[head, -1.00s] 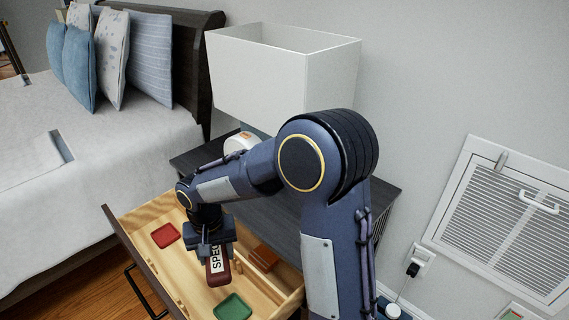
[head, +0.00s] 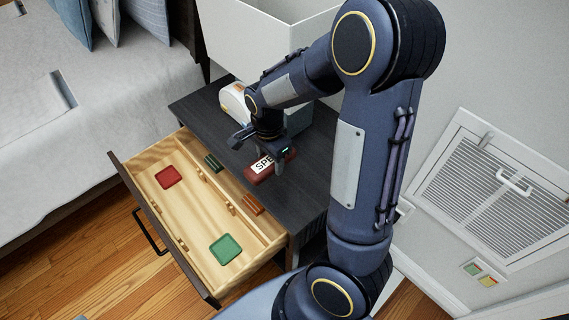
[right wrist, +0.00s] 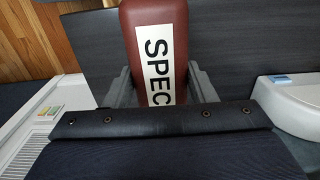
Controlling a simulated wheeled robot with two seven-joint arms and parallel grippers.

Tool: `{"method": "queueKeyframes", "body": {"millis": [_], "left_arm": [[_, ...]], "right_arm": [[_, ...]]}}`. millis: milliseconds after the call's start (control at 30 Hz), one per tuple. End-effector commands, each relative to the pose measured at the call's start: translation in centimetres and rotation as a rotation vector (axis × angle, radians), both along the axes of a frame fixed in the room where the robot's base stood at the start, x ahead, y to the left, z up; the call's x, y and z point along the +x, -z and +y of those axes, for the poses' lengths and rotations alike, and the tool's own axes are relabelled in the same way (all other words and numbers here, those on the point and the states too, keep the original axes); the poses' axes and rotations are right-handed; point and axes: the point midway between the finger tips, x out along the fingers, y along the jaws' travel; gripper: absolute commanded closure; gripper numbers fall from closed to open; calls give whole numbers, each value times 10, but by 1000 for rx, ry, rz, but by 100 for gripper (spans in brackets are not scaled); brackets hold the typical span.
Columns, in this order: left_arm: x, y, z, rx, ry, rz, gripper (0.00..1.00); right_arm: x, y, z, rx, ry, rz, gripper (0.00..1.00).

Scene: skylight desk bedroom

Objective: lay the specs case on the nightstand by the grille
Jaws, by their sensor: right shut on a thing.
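I cannot tell whether the case touches the top. The wall grille (head: 478,190) is at the right, beyond my right arm. My left gripper is not in view.
The open drawer (head: 205,240) holds a red tray (head: 168,177), a green tray (head: 226,248) and small dark green and brown items. A white rounded device (head: 233,101) and a lamp with a white shade (head: 262,40) stand at the back. The nightstand's right part looks clear.

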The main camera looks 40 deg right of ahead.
Motion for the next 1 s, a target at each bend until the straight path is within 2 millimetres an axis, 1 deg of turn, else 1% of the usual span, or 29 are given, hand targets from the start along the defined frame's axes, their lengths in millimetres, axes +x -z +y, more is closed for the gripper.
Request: {"method": "queueKeyframes", "body": {"millis": [33,100,200,300,467,533,700,767,1000], "left_arm": [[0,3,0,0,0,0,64],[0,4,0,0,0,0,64],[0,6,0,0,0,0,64],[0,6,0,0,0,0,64],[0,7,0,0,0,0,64],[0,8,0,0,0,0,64],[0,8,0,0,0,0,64],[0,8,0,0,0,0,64],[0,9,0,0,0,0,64]], "right_arm": [[-1,13,-10,0,6,5,73],[-1,26,-21,0,5,5,73],[0,41,-34,0,2,4,73],[1,50,-41,0,0,2,73],[1,57,-47,0,0,0,73],[1,64,-51,1,-1,1,73],[1,88,-50,1,-2,3,73],[1,91,-50,1,-2,1,73],[1,91,-49,0,-2,-1,73]]}}
